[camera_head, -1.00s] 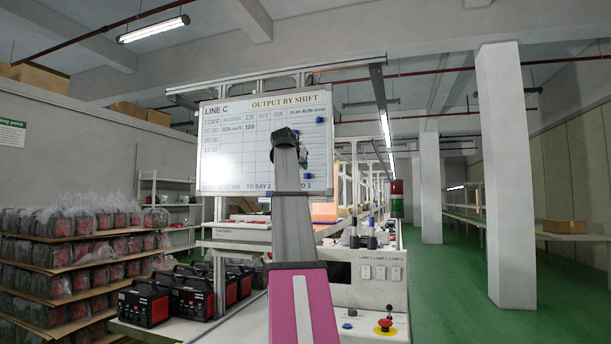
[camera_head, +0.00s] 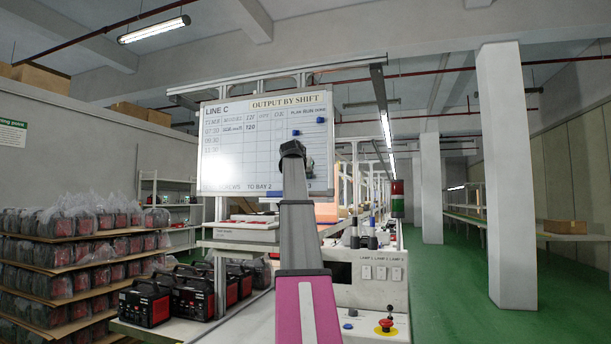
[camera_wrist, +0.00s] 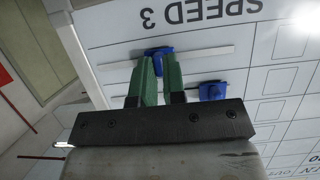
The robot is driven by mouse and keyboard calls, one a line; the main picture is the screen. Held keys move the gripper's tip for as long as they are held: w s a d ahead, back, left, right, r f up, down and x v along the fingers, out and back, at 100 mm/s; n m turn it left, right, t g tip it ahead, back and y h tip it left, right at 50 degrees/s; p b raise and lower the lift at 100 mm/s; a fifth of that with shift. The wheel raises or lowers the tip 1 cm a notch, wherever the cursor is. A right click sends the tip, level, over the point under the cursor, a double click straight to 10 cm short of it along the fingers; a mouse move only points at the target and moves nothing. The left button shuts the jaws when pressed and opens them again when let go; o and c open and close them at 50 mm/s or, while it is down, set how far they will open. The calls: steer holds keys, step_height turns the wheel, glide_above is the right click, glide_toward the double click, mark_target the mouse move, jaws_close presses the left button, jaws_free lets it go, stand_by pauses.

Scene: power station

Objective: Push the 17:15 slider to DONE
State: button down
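The whiteboard (camera_head: 225,160) carries blue sliders beneath PLAN, RUN and DONE headings. Two of them, an upper slider (camera_head: 320,119) and a lower-left one (camera_head: 296,133), show in the head view. My gripper (camera_head: 302,160) is in front of the board's lower right and hides part of it. In the wrist view, the board is upside down. There, my green fingers (camera_wrist: 160,72) stand a little apart, with their tips over the slider nearest SPEED 3 (camera_wrist: 157,52). I cannot tell whether they touch it. Another slider (camera_wrist: 213,90) is right of the fingers. The 17:15 label is not readable.
A pale rail (camera_wrist: 205,52) runs sideways by the slider nearest SPEED 3. A control box (camera_head: 370,295) with a red button (camera_head: 386,323) stands below the board. Shelves of red-and-black units (camera_head: 70,250) are at left. The green aisle (camera_head: 450,290) at right is clear.

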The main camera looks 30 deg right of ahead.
mark_target(322, 177)
steer(key=shift+s+d, duration=0.95)
steer(key=shift+s, duration=0.2)
steer(key=shift+s+d, duration=0.95)
steer(key=shift+s, duration=0.15)
steer(key=c, duration=1.2)
jaws_free()
steer(key=shift+s, duration=0.1)
steer(key=v, duration=1)
steer(key=shift+s+a+r, duration=0.2)
steer(key=shift+a, duration=0.05)
